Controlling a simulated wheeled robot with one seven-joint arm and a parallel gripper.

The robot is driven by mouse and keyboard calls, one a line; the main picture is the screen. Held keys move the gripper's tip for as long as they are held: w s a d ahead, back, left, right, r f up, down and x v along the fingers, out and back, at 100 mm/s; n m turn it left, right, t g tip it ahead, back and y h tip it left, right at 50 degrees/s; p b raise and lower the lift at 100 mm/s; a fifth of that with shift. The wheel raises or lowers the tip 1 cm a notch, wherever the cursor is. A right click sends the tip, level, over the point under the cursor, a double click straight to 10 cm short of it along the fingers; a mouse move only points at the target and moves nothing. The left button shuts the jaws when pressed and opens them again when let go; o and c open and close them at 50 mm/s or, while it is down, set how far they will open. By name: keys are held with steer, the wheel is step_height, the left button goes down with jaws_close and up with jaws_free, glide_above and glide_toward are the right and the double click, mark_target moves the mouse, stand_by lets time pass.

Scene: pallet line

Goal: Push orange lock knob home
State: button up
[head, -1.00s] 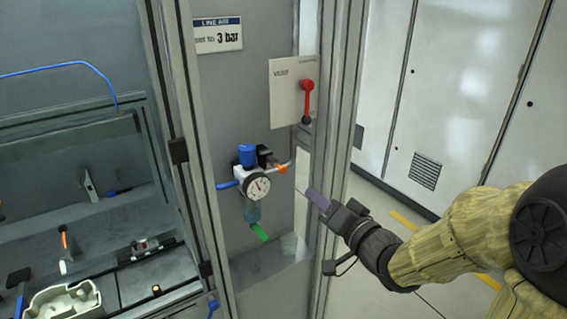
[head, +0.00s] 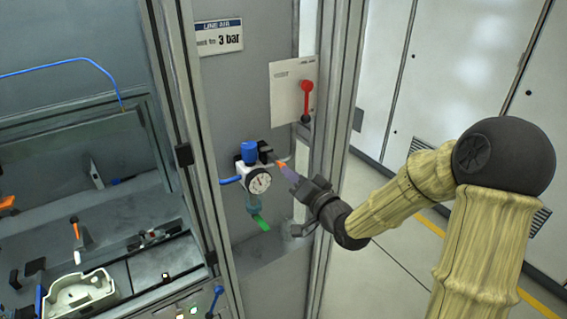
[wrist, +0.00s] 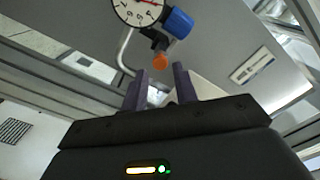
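The orange lock knob (head: 281,165) sits on the right side of the air regulator, beside a black part. In the wrist view the orange knob (wrist: 160,61) shows just beyond the gap between my fingertips. I cannot tell whether a finger touches the knob. The regulator has a blue cap (head: 249,151) and a round white gauge (head: 259,182) with a red needle.
A red lever (head: 306,92) on a white plate (head: 286,90) is above my gripper. A metal post (head: 332,100) stands just right of the regulator. A "3 bar" sign (head: 219,37) hangs above. A bench with a pale tray (head: 83,291) is at left.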

mark_target(275, 159)
steer(key=p+x, duration=0.1)
steer(key=x, duration=0.4)
steer(key=shift+s, duration=0.1)
steer(key=shift+c, duration=0.4)
